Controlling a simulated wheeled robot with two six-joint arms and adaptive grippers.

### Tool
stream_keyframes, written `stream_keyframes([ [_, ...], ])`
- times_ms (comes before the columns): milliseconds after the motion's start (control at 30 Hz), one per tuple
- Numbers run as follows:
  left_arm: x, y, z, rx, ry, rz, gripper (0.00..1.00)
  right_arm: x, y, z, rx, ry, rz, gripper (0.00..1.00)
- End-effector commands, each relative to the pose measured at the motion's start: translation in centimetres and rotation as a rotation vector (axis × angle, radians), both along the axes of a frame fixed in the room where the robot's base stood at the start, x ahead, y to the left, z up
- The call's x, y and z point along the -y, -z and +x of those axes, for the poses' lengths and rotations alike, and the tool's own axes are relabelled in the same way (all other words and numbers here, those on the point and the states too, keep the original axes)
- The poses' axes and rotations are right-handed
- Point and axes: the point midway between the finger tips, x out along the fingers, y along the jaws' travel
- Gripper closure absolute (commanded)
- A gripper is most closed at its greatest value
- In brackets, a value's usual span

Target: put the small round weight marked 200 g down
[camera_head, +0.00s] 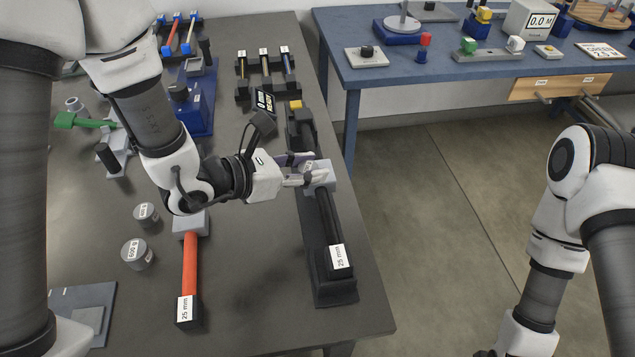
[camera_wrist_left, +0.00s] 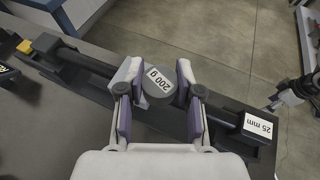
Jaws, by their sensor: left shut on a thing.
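The small round grey weight marked 200 g (camera_wrist_left: 158,84) sits between the fingers of my left gripper (camera_wrist_left: 160,98), label facing the wrist camera. My left gripper is shut on it. In the head view this gripper (camera_head: 318,178) is over a black cable sample marked 25 mm (camera_head: 329,222), lying in a long dark holder (camera_head: 335,293). A light grey block (camera_head: 326,168) is by the fingertips; the weight is mostly hidden there. I cannot tell whether the weight touches what is below it.
An orange cable sample marked 25 mm (camera_head: 190,263) and two other round grey weights, a smaller (camera_head: 147,213) and a larger (camera_head: 138,255), are left of the holder. A small display (camera_head: 264,101) stands behind. A blue table (camera_head: 450,72) is across a floor gap.

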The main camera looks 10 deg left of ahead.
Motion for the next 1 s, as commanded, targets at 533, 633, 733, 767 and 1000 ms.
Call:
stream_keyframes([
  [533,0.6,2.9,5.4,-0.005,-0.005,0.003,1.00,0.0,0.3,0.0,0.000,0.000,0.000,0.34],
  [633,0.6,3.9,5.5,-0.001,-0.006,0.003,1.00,0.0,0.2,0.0,0.000,0.000,0.000,0.34],
  [733,0.6,4.0,5.5,0.002,-0.006,0.004,1.00,0.0,0.3,0.0,0.000,0.000,0.000,0.34],
  [767,0.6,4.0,5.5,0.002,-0.006,0.004,1.00,0.0,0.3,0.0,0.000,0.000,0.000,0.34],
  [1000,0.5,4.3,5.5,0.001,-0.006,0.004,0.55,0.0,0.7,0.0,0.000,0.000,0.000,0.34],
])
